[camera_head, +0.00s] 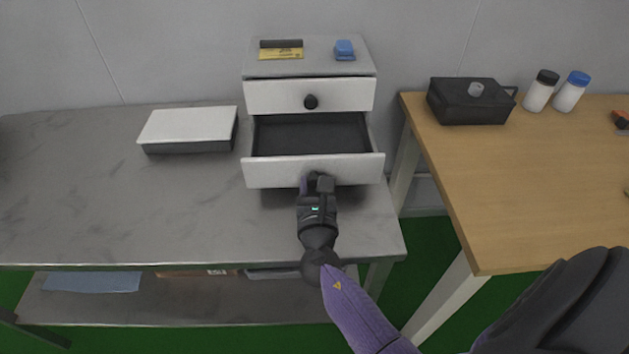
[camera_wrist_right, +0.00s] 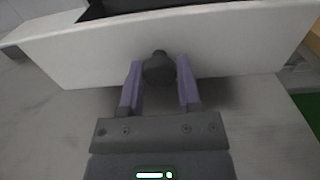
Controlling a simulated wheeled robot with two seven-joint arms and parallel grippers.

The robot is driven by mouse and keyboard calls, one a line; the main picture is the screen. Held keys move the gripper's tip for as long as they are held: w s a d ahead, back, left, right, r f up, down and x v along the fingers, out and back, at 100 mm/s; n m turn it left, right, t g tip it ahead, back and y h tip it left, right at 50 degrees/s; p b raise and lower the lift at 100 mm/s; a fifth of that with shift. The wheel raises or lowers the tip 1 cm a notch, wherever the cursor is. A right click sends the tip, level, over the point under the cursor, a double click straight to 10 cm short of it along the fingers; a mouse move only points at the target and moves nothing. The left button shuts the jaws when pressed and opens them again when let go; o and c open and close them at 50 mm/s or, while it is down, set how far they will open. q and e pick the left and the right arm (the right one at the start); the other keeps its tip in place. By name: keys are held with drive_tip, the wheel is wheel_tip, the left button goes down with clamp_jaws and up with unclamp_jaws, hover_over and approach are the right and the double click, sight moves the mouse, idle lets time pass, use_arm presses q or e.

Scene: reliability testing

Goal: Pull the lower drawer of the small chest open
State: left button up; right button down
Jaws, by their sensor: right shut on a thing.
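The small chest (camera_head: 308,68) is white with two drawers and stands on the grey table. Its lower drawer (camera_head: 260,174) is pulled well out, and its dark, empty-looking inside shows. The upper drawer (camera_head: 280,97) is closed, with a round black knob (camera_head: 310,102). My right gripper (camera_head: 317,182) is at the front of the lower drawer. In the right wrist view its two purple fingers are on either side of the drawer's dark knob (camera_wrist_right: 158,68), closed on it. The drawer front (camera_wrist_right: 225,50) fills the upper part of that view. My left gripper is not in view.
The grey table (camera_head: 110,215) has free room left of the chest, around a white-lidded box (camera_head: 188,128). A yellow-and-black item (camera_head: 281,52) and a blue item (camera_head: 344,50) lie on the chest. A wooden table (camera_head: 540,190) at right holds a black box (camera_head: 468,102) and two bottles.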

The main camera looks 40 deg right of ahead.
drive_tip(key=shift+c, duration=1.6)
unclamp_jaws()
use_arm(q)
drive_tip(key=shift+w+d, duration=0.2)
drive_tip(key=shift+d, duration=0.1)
use_arm(e)
drive_tip(key=shift+s, duration=0.1)
drive_tip(key=p+v, duration=0.1)
drive_tip(key=v, duration=0.7)
drive_tip(key=shift+s+a, duration=0.1)
drive_tip(key=shift+s, duration=0.15)
drive_tip(key=shift+s+a, duration=0.3)
drive_tip(key=shift+s, duration=0.15)
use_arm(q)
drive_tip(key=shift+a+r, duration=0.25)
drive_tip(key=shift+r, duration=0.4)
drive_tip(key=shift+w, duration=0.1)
